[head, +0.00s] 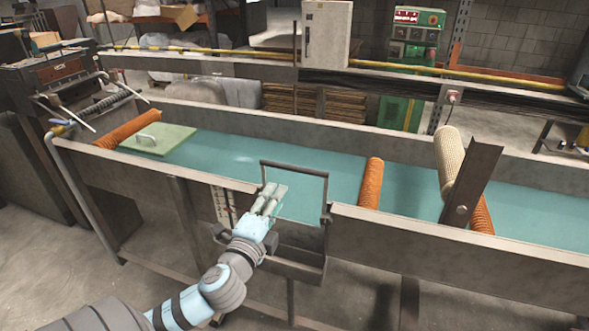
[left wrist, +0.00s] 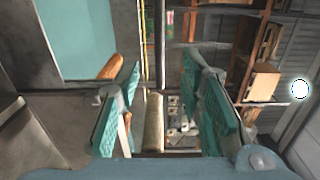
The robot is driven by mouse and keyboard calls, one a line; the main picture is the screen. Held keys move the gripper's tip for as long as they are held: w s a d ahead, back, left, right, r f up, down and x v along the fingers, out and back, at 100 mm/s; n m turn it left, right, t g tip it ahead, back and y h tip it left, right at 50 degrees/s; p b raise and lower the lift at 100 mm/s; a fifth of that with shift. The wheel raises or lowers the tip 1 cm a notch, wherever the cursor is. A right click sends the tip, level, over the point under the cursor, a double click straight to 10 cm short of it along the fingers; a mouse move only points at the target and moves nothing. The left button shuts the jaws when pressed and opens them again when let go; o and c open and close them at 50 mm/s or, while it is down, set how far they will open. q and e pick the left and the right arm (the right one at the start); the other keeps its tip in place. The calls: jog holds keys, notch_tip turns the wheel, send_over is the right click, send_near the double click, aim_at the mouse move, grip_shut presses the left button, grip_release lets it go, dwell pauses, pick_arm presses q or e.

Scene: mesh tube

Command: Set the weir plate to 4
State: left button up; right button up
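A dark U-shaped bar frame (head: 295,167), apparently the weir plate's handle, stands at a gap in the trough's near wall. The plate itself is hard to make out. A pale marked scale (head: 222,204) is on the wall left of the gap; its numbers are too small to read. My left gripper (head: 272,195) is at the gap, just below the frame's top bar in the picture; I cannot tell whether it touches the frame. In the left wrist view its fingers (left wrist: 160,95) are apart, with nothing visibly gripped. My right gripper is not in view.
The trough (head: 440,235) has a teal bed, several orange rollers (head: 370,183) and a green lid (head: 158,140) with a handle. A dark catch box (head: 292,265) hangs below the gap. A slanted post (head: 474,185) rises at the right.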

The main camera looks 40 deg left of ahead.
aim_at(293, 170)
pick_arm(q)
jog(key=x, duration=1.4)
jog(key=shift+s+a, duration=0.1)
jog(key=shift+a, duration=0.05)
grip_shut()
